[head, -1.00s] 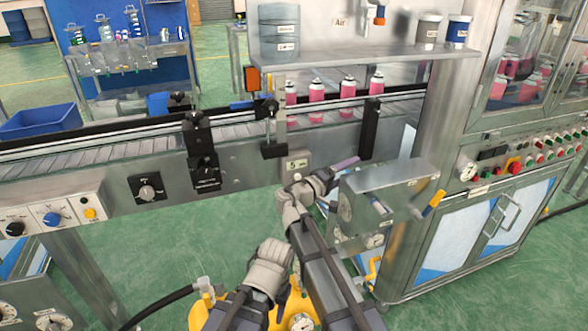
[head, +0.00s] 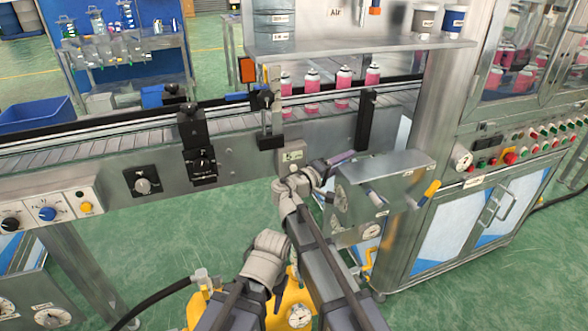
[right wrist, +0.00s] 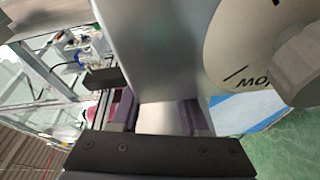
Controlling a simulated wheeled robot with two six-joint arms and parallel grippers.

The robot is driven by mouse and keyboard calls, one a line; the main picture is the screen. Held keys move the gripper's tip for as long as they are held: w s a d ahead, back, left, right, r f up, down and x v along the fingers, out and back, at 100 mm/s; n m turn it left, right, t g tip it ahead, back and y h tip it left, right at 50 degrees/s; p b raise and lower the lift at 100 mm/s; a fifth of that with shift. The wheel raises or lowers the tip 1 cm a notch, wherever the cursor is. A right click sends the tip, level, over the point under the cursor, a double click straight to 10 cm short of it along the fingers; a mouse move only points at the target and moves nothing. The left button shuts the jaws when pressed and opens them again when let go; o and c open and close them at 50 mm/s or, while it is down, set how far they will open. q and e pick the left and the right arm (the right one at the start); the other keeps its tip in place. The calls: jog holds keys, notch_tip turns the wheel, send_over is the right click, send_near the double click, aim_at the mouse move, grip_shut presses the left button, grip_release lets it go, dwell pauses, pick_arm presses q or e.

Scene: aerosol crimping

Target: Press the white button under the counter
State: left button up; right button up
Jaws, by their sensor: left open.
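The grey counter front under the conveyor carries a small labelled plate (head: 291,155). A small pale spot, perhaps the white button (head: 293,168), shows at its lower edge, close to my right wrist. My right gripper (head: 340,160) is just right of that plate, beside a steel box. Its purple fingers also show in the right wrist view (right wrist: 160,115), apart, with a pale surface behind the gap; I see nothing clearly held. My left gripper (head: 279,292) is low in front, near a yellow part, open, its fingers partly hidden by the arms.
The steel box (head: 385,168) with dials and a yellow-tipped handle stands right of my right gripper. A dial (right wrist: 255,50) is very near in the right wrist view. Pink cans (head: 312,92) stand on the conveyor.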

jog(key=shift+s, duration=0.1)
grip_shut()
jog(key=shift+f, duration=0.1)
dwell(1.0)
